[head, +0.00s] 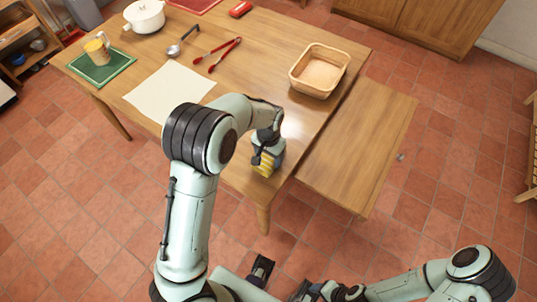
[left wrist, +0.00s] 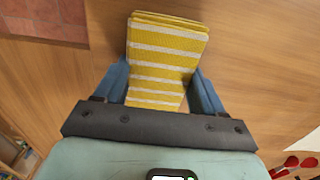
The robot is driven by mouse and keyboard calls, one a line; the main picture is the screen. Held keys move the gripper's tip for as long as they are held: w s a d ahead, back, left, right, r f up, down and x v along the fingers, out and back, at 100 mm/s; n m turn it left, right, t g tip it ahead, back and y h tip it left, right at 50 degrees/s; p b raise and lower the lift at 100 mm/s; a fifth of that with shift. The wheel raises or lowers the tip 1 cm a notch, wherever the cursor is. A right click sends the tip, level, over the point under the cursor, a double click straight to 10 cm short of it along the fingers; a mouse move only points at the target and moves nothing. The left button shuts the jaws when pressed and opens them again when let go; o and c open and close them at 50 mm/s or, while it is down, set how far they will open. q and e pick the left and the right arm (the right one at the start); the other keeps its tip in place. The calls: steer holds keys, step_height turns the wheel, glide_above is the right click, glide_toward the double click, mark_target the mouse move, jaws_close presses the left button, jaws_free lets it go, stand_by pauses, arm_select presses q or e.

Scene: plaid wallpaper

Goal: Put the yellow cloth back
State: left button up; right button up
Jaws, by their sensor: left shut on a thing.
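The yellow cloth (left wrist: 165,60) is folded and has white stripes. In the left wrist view it lies between the two blue fingers of my left gripper (left wrist: 160,92), which is shut on it. In the head view the cloth (head: 264,168) shows as a small yellow patch under my left gripper (head: 268,158), at the near right corner of the wooden table (head: 240,60). I cannot tell whether it touches the tabletop. My right gripper (head: 303,291) is at the bottom edge of the head view, away from the table; its fingers are unclear.
A wicker basket (head: 298,85) stands at the table's right edge, beside a lower bench (head: 360,145).

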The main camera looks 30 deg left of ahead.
arm_select(q)
steer(key=shift+f, duration=0.2)
steer(key=o, duration=1)
steer(key=shift+r, duration=0.1)
steer(key=shift+r, duration=0.5)
step_height(320, 180, up, 11)
steer(key=p, duration=0.1)
steer(key=shift+r+p, duration=0.2)
steer(key=shift+p, duration=0.15)
